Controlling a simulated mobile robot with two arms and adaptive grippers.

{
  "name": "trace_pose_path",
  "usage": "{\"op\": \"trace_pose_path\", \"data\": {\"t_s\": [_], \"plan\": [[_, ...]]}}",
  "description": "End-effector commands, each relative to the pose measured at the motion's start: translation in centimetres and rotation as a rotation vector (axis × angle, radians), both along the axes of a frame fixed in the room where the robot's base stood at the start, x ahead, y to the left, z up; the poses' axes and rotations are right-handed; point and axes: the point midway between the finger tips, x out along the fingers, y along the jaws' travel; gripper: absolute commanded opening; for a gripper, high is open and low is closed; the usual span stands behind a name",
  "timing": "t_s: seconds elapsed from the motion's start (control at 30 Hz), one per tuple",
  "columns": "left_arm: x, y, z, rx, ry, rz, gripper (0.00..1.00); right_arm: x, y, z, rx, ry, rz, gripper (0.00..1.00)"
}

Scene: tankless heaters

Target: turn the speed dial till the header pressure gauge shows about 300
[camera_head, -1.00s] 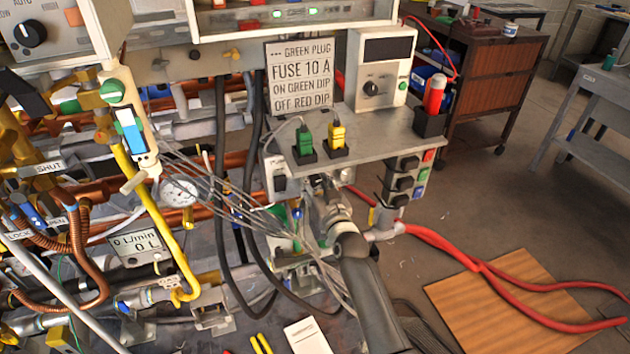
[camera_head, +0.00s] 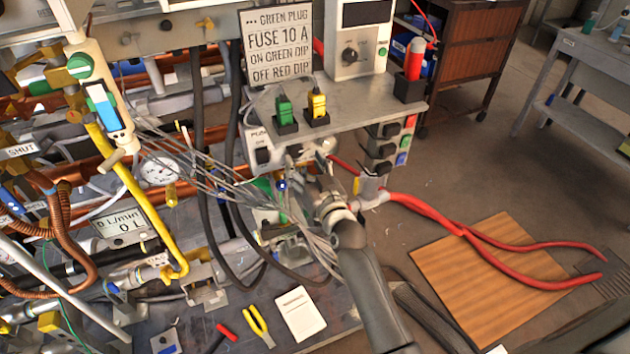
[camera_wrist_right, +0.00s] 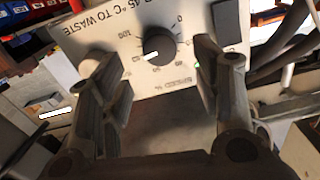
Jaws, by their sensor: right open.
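The speed dial (camera_wrist_right: 160,45) is a black round knob with a white pointer on a pale panel, marked with numbers and "SPEED %", in the right wrist view. My right gripper (camera_wrist_right: 162,80) is open, with one finger to each side and nearer the camera; I see no contact with the knob. In the head view my right gripper (camera_head: 320,178) is under the grey shelf, and the dial is hidden there. A round white gauge (camera_head: 160,169) sits among the pipes at left; its reading is too small to tell. My left gripper is not in view.
Thin grey cables (camera_head: 215,180) run from the pipes towards my right gripper. The grey shelf (camera_head: 360,120) above it carries a green and a yellow plug. A notepad (camera_head: 300,313) lies on the bench below.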

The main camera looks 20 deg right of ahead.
Motion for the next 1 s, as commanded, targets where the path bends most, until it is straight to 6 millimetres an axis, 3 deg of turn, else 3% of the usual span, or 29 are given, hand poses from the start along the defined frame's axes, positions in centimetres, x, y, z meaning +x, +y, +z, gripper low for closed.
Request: {"op": "trace_pose_path", "data": {"t_s": [0.2,0.4,1.0], "plan": [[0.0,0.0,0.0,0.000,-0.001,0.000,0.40,-3.9,-0.1,0.0,-0.001,0.001,0.000,0.58],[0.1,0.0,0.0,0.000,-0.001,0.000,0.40,-6.0,-0.2,0.0,-0.002,0.000,0.000,0.58],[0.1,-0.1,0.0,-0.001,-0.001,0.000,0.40,-6.5,-0.2,0.0,-0.001,-0.001,0.000,0.58]]}}
